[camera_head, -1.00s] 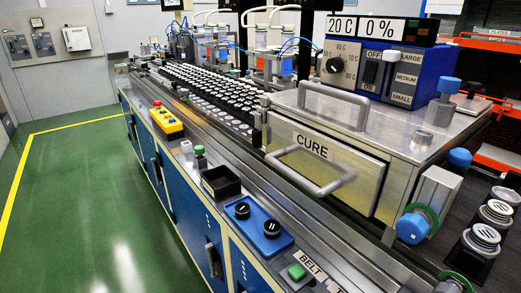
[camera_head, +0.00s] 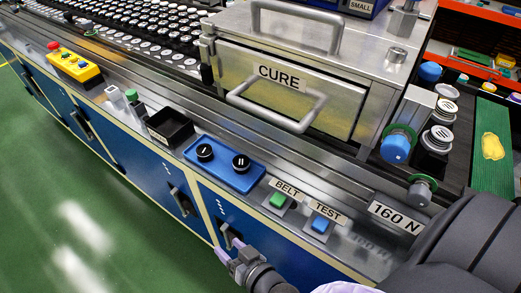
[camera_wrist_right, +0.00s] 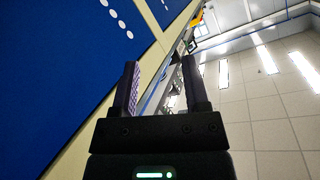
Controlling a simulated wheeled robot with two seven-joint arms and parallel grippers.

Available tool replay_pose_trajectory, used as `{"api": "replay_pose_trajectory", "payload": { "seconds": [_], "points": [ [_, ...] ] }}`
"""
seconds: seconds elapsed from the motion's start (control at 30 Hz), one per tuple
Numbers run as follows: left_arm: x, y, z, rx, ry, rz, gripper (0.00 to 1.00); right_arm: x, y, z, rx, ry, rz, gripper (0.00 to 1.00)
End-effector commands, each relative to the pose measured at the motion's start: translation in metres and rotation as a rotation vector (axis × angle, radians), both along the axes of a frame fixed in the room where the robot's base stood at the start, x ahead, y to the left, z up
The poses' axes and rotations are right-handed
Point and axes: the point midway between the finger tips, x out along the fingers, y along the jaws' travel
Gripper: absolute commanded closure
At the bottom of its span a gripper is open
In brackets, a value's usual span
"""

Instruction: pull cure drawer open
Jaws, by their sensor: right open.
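The cure drawer (camera_head: 240,72) is a metal box front with a CURE label and a grey bar handle (camera_head: 292,118) in the head view. It looks shut in its metal housing (camera_head: 370,55). My right gripper (camera_head: 228,252) is at the bottom of the head view, below the bench edge and in front of the blue cabinet doors, well apart from the handle. In the right wrist view its two fingers (camera_wrist_right: 160,85) stand apart with nothing between them. My left gripper is not in view.
A blue tray (camera_head: 222,170) with two black knobs, a black bin (camera_head: 170,128), a green BELT button (camera_head: 278,199) and a blue TEST button (camera_head: 320,224) lie along the bench front. Blue knobs (camera_head: 396,148) stand right of the drawer. Green floor (camera_head: 80,200) is clear at left.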

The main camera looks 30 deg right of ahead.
Motion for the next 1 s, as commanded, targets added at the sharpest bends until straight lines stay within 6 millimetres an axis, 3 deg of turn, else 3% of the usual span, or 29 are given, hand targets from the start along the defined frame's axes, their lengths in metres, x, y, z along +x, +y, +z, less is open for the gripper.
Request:
{"api": "replay_pose_trajectory", "payload": {
  "seconds": [0.03, 0.13, 0.2, 0.3, 0.47, 0.8, 1.0],
  "points": [
    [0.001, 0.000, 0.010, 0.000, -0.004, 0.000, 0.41, 0.013, 0.001, 0.037, 0.068, -0.117, -0.052, 0.42],
    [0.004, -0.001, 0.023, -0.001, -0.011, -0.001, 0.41, 0.032, -0.009, 0.117, 0.253, -0.408, -0.209, 0.42],
    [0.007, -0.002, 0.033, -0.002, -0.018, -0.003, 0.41, 0.033, -0.025, 0.177, 0.406, -0.635, -0.355, 0.42],
    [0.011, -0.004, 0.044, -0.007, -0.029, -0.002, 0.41, 0.019, -0.051, 0.231, 0.583, -0.879, -0.555, 0.42],
    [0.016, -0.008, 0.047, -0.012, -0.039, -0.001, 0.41, 0.005, -0.071, 0.253, 0.684, -1.017, -0.693, 0.42],
    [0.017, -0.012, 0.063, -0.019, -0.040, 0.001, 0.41, 0.052, -0.113, 0.292, 0.681, -1.022, -0.695, 0.42],
    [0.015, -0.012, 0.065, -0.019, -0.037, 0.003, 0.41, 0.066, -0.125, 0.300, 0.679, -1.017, -0.694, 0.42]
  ]
}}
